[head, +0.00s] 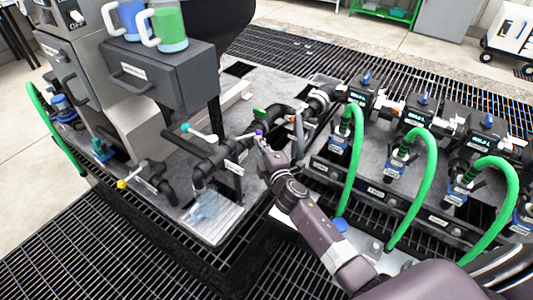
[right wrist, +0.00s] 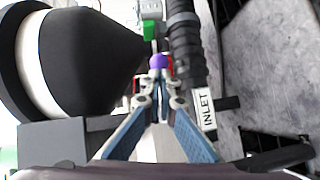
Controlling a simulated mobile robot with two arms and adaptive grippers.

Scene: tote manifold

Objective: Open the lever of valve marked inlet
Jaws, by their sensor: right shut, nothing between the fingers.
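The inlet valve is on a black pipe, with a white label reading INLET (right wrist: 207,110) beside it in the right wrist view. A purple knob (right wrist: 158,62) shows just ahead of my fingertips in that view, and the purple knob also shows in the head view (head: 259,132). It appears to be the lever's end; the rest of the lever is mostly hidden. My right gripper (head: 264,145) is shut and empty, close to the knob. Its fingers show in the right wrist view (right wrist: 158,102). I cannot tell whether they touch the knob. My left gripper is not in view.
A lever with a teal knob (head: 186,128) and one with a yellow knob (head: 121,184) stand to the left. A green handle (head: 259,113) is beyond the purple knob. Green hoses (head: 429,190) crowd the right. A grey box with mugs (head: 168,78) overhangs the left.

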